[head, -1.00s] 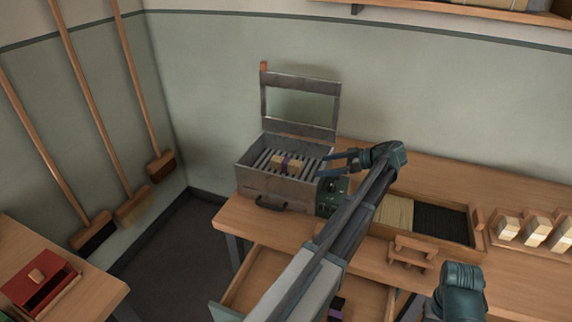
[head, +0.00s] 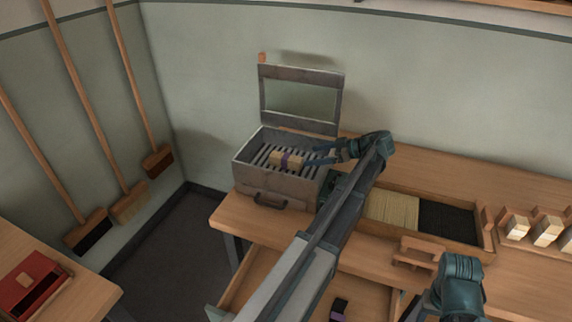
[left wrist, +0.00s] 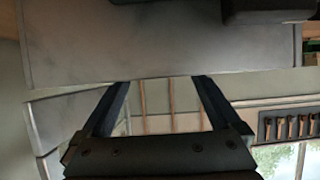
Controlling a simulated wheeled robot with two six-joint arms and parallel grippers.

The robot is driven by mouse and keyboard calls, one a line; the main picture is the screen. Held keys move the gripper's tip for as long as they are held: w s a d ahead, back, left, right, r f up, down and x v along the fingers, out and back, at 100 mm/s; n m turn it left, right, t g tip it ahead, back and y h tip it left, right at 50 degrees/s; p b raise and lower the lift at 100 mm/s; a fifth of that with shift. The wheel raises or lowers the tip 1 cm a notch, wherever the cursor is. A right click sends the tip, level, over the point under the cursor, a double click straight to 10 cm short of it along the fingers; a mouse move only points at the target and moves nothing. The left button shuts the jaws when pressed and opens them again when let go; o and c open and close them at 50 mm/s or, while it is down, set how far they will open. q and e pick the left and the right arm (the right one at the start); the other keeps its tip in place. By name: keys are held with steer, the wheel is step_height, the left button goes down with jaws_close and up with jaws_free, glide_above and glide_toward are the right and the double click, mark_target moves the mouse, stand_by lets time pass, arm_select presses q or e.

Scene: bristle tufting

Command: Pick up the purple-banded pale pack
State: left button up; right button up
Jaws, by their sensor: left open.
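The pale pack with a purple band (head: 287,160) lies on the slatted rack inside the open metal box (head: 275,185), its lid raised. My left gripper (head: 309,156) reaches in over the box's right side. Its fingers are open and point left, with the tips close to the pack's right end; I cannot tell if they touch. In the left wrist view the two fingers of my left gripper (left wrist: 157,80) stand apart with nothing visible held between them. The pack is not clear there. My right gripper's fingers are not seen.
A tray with pale and dark bristles (head: 392,208) and a small wooden stand (head: 418,254) are on the bench right of the box. An open drawer (head: 262,268) is below. Brooms (head: 92,228) lean on the left wall. A red box (head: 32,284) sits on the left table.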

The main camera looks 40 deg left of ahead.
mark_target(288, 156)
arm_select(q)
steer(key=b+x, duration=0.1)
steer(key=x, duration=0.3)
steer(key=shift+f, duration=0.15)
steer(key=shift+s+a, duration=0.1)
steer(key=shift+a, duration=0.3)
steer(key=shift+s+a, duration=0.15)
steer(key=shift+a, duration=0.15)
steer(key=x, duration=0.1)
steer(key=b+x, duration=0.1)
steer(key=x, duration=0.2)
steer(key=shift+s+a+b, duration=0.1)
steer(key=shift+a+b, duration=0.3)
steer(key=shift+a, duration=0.05)
steer(key=shift+r, duration=0.25)
steer(key=c, duration=1.5)
steer(key=shift+r, duration=0.1)
step_height(288, 156, up, 10)
steer(key=p, duration=1)
